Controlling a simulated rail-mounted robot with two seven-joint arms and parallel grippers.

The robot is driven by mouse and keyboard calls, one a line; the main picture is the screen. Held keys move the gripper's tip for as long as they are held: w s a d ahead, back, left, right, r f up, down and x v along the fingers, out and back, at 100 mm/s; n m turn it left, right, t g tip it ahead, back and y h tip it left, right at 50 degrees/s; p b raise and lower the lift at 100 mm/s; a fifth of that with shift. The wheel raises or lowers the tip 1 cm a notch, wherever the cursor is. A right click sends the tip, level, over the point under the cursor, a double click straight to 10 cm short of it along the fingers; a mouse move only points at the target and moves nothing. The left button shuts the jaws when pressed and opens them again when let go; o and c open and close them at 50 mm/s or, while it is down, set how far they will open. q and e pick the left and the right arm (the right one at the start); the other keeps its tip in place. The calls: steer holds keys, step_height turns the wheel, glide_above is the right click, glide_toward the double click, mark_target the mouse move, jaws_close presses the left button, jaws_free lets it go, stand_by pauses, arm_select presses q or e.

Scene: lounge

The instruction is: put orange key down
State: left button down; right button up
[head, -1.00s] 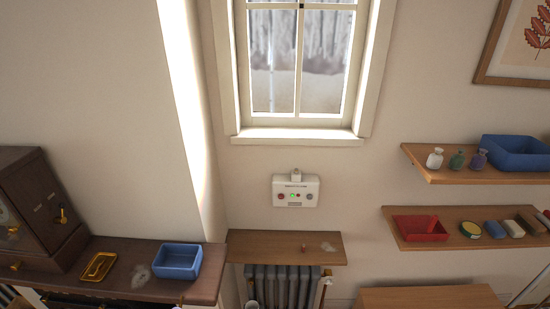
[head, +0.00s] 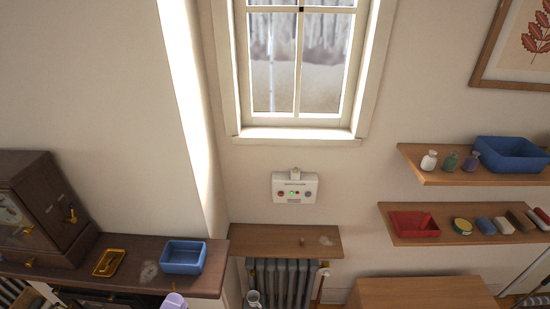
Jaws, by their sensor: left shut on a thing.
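I cannot make out the orange key clearly. My left gripper is not clearly distinguishable at the lower left, and its fingertips and what lies between them are too small or hidden to see. A small orange-gold piece (head: 73,215) shows on the side of the dark wooden clock (head: 45,200) at the left; I cannot tell whether it is a key or a fitting. A gold-rimmed tray (head: 108,263) lies on the dark mantel shelf beside the clock. My right gripper is not in view.
A blue bin (head: 183,257) stands at the mantel's right end. A small wooden shelf (head: 270,240) over the radiator (head: 285,280) is mostly clear. Two wall shelves at the right hold a red tray (head: 414,225), a blue bin (head: 512,154) and several small items. A lavender mug-like object (head: 173,301) shows at the bottom.

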arm_select(q)
steer(key=r+n+y, duration=0.1)
steer(key=r, duration=0.1)
steer(key=w+r+y, duration=0.1)
steer(key=r+y, duration=0.1)
steer(key=r+n+y, duration=0.1)
steer(key=r, duration=0.1)
steer(key=shift+w+d+r+n+t+y, duration=0.2)
steer(key=shift+r+n+t+y, duration=0.1)
steer(key=shift+y, duration=0.1)
steer(key=shift+w+d+r, duration=0.25)
steer(key=shift+d+r, duration=0.25)
steer(key=shift+r, duration=0.35)
